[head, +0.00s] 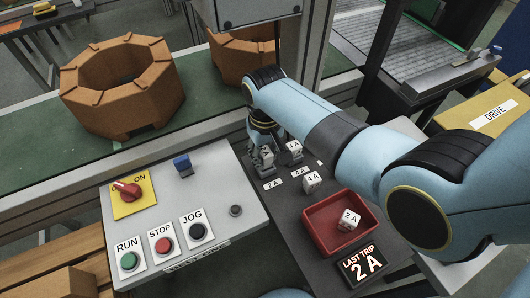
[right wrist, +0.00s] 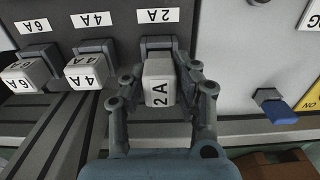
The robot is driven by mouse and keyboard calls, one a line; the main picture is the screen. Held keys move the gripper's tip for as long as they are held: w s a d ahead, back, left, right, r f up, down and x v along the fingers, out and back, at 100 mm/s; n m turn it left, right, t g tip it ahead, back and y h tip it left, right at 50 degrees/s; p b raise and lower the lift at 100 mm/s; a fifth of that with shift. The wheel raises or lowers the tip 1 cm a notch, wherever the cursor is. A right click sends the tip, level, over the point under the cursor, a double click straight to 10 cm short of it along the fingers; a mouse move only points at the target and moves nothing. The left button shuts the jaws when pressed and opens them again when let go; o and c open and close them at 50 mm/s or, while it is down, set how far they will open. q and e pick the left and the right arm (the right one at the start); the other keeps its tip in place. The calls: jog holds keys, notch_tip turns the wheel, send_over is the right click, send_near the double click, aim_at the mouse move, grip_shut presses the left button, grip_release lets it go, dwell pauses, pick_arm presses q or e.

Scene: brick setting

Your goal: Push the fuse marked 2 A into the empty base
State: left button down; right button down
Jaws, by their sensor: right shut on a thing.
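My right gripper (right wrist: 162,88) is shut on a white fuse marked 2 A (right wrist: 158,82). In the head view the gripper (head: 264,152) is at the left end of the fuse row. The fuse is at the dark base (right wrist: 158,46) labelled 2A (right wrist: 158,15). It looks larger in the right wrist view than the neighbouring fuses; how deep it sits is hidden. Another fuse marked 2 A (head: 349,219) lies in the red tray (head: 318,236). My left gripper is not in view.
Fuses marked 4A (right wrist: 87,70) and 6A (right wrist: 28,76) sit in the neighbouring bases. A blue switch (head: 182,165) and a button panel (head: 200,201) are to the left. A sign reads LAST TRIP 2 A (head: 362,265).

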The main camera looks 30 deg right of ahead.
aim_at(265, 152)
jog(key=shift+f+b, duration=0.65)
jog(key=shift+f, duration=0.4)
jog(key=c, duration=0.5)
grip_release()
jog(key=shift+c, duration=0.2)
notch_tip(265, 152, up, 4)
jog(key=p, duration=0.5)
jog(key=shift+r, duration=1.05)
